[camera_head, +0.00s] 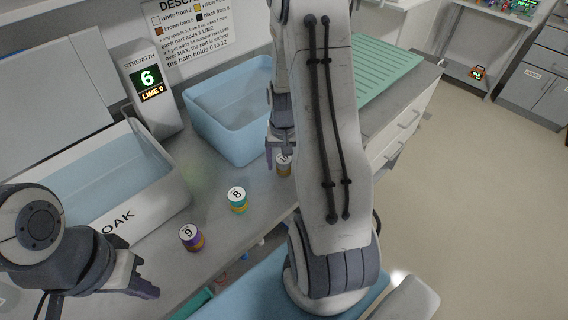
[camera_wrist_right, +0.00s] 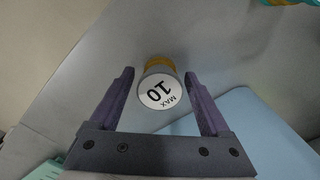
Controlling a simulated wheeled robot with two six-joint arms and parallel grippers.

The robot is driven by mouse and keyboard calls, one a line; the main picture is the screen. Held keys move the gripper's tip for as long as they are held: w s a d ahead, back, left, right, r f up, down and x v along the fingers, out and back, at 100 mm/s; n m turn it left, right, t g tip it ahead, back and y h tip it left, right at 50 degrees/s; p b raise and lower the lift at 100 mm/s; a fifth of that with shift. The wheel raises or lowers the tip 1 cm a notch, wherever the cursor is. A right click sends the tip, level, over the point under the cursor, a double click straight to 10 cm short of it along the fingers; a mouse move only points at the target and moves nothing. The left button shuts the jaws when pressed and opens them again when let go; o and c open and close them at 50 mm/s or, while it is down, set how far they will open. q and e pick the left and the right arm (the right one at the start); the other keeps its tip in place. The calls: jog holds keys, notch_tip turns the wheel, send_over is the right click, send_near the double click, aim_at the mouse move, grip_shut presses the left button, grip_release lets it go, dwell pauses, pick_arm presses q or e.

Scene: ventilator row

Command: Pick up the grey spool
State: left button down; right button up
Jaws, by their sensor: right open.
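A grey spool with an amber band (camera_head: 284,166) stands on the counter near its front edge, partly hidden by my right gripper in the head view. In the right wrist view the spool (camera_wrist_right: 158,88) shows a white top marked "10 MAX" and lies between the two fingers. My right gripper (camera_wrist_right: 160,90) is open, one finger on each side of it, with gaps visible. In the head view the right gripper (camera_head: 281,152) points down at the spool. My left gripper (camera_head: 145,283) is at the lower left, away from the spool; its jaw state is unclear.
A purple spool marked 9 (camera_head: 192,237) and a teal spool marked 8 (camera_head: 237,200) stand on the counter. A blue bath (camera_head: 236,110) is behind the right gripper. The white soak tub (camera_head: 150,208) and a strength display (camera_head: 150,85) are left. A green ribbed mat (camera_head: 385,72) lies right.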

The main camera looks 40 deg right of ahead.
jog(key=c, duration=1.2)
jog(key=shift+c, duration=0.4)
jog(key=shift+r, duration=0.2)
